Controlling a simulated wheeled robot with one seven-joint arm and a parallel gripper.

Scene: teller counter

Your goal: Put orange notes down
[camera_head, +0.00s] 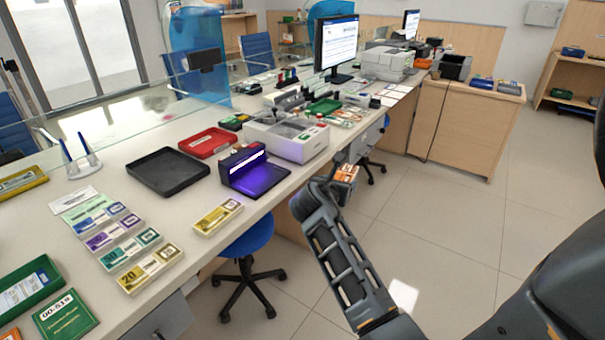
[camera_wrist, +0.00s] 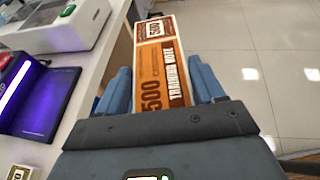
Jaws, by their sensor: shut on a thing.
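My gripper (camera_wrist: 160,68) is shut on a bundle of orange notes (camera_wrist: 162,48) marked 500. The bundle sticks out beyond the fingers and hangs over the floor, just off the counter's edge. In the head view the orange notes (camera_head: 346,173) show only in part behind my gripper (camera_head: 338,188). The white counter (camera_head: 205,255) lies to the left of them. On it, yellow notes (camera_head: 218,217) lie alone near the edge, and a row of purple, green and yellow bundles (camera_head: 124,240) lies further left.
A purple-lit detector (camera_head: 258,175) and a white counting machine (camera_head: 285,138) stand on the counter near my gripper. A black tray (camera_head: 167,172) and a red tray (camera_head: 211,142) lie behind. A blue stool (camera_head: 250,240) stands below the edge. Bare counter surrounds the single yellow notes.

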